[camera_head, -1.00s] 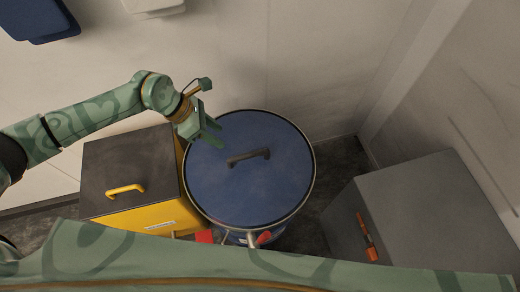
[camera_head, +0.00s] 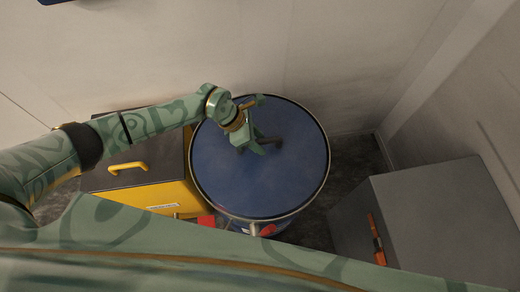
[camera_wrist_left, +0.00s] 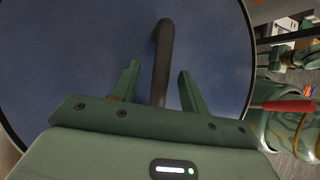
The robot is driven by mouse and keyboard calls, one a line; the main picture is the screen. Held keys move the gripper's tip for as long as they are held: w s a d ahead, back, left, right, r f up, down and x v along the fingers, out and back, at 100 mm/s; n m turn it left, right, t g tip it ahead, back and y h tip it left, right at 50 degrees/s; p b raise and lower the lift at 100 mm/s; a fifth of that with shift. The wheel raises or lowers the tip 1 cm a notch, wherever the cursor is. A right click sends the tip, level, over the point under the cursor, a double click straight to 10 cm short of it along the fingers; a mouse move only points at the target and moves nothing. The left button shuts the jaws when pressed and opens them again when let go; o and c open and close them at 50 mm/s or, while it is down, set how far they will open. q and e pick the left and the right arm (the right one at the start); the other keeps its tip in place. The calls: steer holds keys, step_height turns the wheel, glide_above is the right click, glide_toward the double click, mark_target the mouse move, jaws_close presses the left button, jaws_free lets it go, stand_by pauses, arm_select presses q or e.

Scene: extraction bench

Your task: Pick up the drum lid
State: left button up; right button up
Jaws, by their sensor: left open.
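The drum lid (camera_head: 290,175) is a round blue disc with a pale rim, lying on top of the drum. Its dark bar handle (camera_head: 277,142) is partly hidden by my left gripper (camera_head: 264,147), which is over the lid. In the left wrist view the handle (camera_wrist_left: 162,60) runs between the two green fingers of my left gripper (camera_wrist_left: 158,85), with a gap on either side. The gripper is open and holds nothing. My right gripper is not in view.
A yellow box with a dark top and a yellow handle (camera_head: 128,167) stands left of the drum. A grey box (camera_head: 430,205) with an orange-red handle (camera_head: 376,240) stands to the right. Pale walls rise behind. A red lever (camera_wrist_left: 285,106) sticks out beside the drum.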

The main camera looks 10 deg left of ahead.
arm_select(q)
steer(key=shift+w+d+f, duration=0.1)
steer(key=shift+d+f, duration=0.2)
steer(key=shift+f, duration=0.2)
steer(key=shift+c, duration=0.4)
jaws_close()
steer(key=shift+r, duration=0.1)
stand_by(0.6)
